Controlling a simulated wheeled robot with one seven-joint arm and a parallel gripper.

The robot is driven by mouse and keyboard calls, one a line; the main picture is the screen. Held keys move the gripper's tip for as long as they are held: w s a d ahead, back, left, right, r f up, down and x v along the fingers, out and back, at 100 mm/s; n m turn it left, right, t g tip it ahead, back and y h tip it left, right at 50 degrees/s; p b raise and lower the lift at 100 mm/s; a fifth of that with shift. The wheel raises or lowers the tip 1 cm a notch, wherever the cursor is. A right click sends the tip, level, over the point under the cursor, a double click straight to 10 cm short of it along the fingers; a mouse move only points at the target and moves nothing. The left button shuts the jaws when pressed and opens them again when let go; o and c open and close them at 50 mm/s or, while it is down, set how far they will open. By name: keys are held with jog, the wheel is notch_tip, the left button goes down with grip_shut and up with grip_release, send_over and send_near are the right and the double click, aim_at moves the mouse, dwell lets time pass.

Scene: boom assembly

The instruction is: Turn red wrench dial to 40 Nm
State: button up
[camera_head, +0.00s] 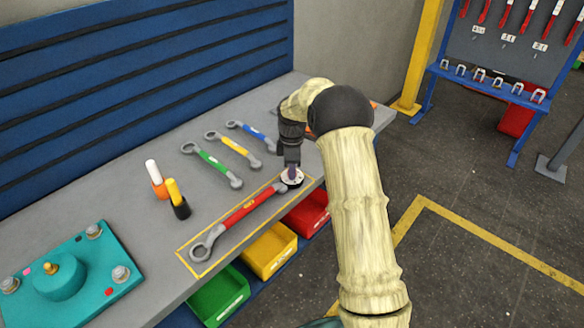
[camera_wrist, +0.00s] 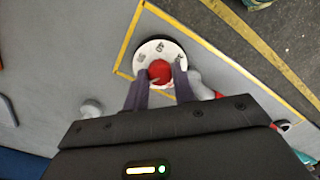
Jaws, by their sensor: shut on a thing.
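The red wrench (camera_head: 243,212) lies on the grey bench inside a yellow outlined rectangle. Its white dial (camera_head: 291,178) is at the right end of the wrench. In the wrist view the dial (camera_wrist: 151,51) is a white disc with dark marks and a red knob (camera_wrist: 160,72) in its middle. My gripper (camera_head: 292,172) points down over the dial. In the wrist view my gripper (camera_wrist: 160,78) has its two fingers on either side of the red knob, shut on it. The numbers on the dial are too small to read, and the fingers hide part of it.
Green (camera_head: 212,164), yellow (camera_head: 234,150) and blue (camera_head: 251,134) wrenches lie behind on the bench. Two markers (camera_head: 156,178) stand to the left, near a teal block (camera_head: 72,278). Yellow (camera_head: 268,251), green and red bins sit below the front edge.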

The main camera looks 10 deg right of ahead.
jog(key=m+p, duration=0.1)
jog(key=m, duration=0.1)
jog(key=shift+r+m, duration=0.15)
jog(key=shift+m, duration=0.25)
jog(key=m+p, duration=0.1)
jog(key=m, duration=0.2)
jog(key=shift+m+p, duration=0.3)
jog(key=shift+p, duration=0.1)
jog(key=m+p, duration=0.1)
jog(key=m, duration=0.2)
jog(key=shift+m, duration=0.3)
jog(key=m, duration=0.3)
jog(key=shift+m+p, duration=0.3)
jog(key=shift+p, duration=0.1)
jog(key=m+p, duration=0.1)
jog(key=m, duration=0.4)
jog(key=m+p, duration=0.1)
jog(key=m, duration=0.3)
jog(key=shift+m, duration=0.4)
